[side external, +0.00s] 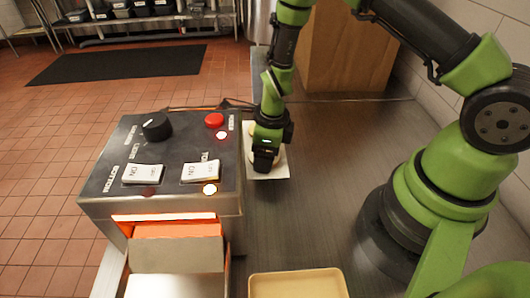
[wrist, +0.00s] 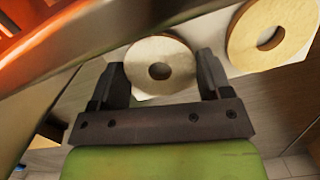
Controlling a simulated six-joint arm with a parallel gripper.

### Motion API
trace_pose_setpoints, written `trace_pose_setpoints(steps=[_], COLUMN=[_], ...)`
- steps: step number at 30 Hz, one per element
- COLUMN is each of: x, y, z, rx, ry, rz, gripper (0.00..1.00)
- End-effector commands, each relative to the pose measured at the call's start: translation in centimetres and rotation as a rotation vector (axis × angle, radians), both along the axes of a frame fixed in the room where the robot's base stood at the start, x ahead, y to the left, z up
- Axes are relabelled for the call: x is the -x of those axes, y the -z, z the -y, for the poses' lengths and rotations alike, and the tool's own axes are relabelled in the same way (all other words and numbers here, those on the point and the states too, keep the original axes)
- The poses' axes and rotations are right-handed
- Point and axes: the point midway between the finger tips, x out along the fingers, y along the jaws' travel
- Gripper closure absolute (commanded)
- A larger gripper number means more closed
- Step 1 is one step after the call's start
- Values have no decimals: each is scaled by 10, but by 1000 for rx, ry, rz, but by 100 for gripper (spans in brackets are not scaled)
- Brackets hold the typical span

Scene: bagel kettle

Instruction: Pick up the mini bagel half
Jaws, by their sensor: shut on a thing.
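My gripper (wrist: 162,62) has one finger on each side of a mini bagel half (wrist: 140,62) and is shut on it. The half is a pale, round slice with a hole in its middle. In the side external view my gripper (side external: 264,160) points down at a white sheet (side external: 281,173) on the counter, just right of the toaster, and hides most of what lies there. A second bagel half (wrist: 248,30), with a browner rim, lies on the sheet to the right in the wrist view. I cannot tell whether the held half still touches the sheet.
The metal toaster (side external: 180,160), with a dial, switches and an orange-glowing opening, stands close to the left of my gripper. A tan tray (side external: 298,284) sits at the counter's front. A wooden box (side external: 345,50) stands behind. The counter's middle (side external: 320,190) is clear.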

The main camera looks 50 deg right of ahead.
Motion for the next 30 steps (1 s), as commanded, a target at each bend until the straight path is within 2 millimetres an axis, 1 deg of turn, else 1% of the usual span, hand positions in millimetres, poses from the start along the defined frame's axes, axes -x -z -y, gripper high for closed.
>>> trace_pose_setpoints(steps=[5, 8, 11, 20, 30], x=[-1, -1, -1, -1, -1], y=[-10, -19, -34, -109, -206], z=[0, -1, 0, 0, 0], rx=[-3, -3, -1, 0, 1], ry=[-1, -1, -2, 2, 1], rz=[1, 3, 7, 10, 13], gripper=[50, 50, 50, 50, 50])
